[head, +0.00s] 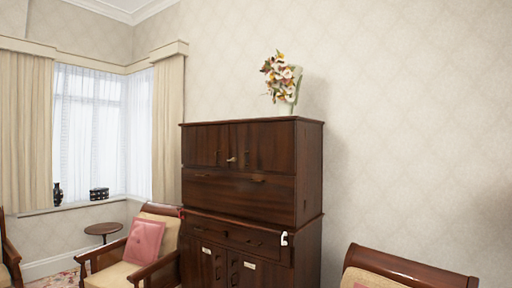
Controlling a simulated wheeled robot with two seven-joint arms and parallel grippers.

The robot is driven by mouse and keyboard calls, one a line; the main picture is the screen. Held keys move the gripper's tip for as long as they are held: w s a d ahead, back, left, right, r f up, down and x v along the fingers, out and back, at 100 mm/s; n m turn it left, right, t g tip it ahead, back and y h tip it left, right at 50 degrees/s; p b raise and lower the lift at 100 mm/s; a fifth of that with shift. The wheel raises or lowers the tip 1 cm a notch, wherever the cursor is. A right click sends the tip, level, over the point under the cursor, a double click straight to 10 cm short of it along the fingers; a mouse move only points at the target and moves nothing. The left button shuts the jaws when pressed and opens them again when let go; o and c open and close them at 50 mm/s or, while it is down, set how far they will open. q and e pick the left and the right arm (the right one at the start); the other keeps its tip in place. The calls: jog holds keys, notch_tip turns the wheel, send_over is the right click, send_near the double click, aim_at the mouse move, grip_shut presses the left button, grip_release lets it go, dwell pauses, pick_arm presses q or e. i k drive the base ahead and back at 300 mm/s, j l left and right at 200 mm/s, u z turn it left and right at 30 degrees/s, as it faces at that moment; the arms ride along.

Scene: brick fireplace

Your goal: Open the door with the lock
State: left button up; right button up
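A tall dark wooden cabinet (300,170) stands against the wall in the middle of the view. Its two upper doors are shut, and a small pale metal fitting (231,159) sits near where they meet; I cannot tell if it is a lock. Below is a wide panel (238,192) with small handles. The lower doors (206,274) appear shut and carry small pale plates; their bottoms are cut off by the frame. A small white hook-like object (285,239) shows at the right of the drawer row; I cannot tell what it is. Neither gripper is in view.
A wooden armchair with a pink cushion (145,243) stands left of the cabinet, close to its front. Another chair (410,272) is at the lower right. A small round table (104,229) stands by the window. A flower vase (284,104) stands on the cabinet.

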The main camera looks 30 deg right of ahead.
aim_at(265, 146)
jog(key=i+z, duration=0.1)
jog(key=i, duration=0.85)
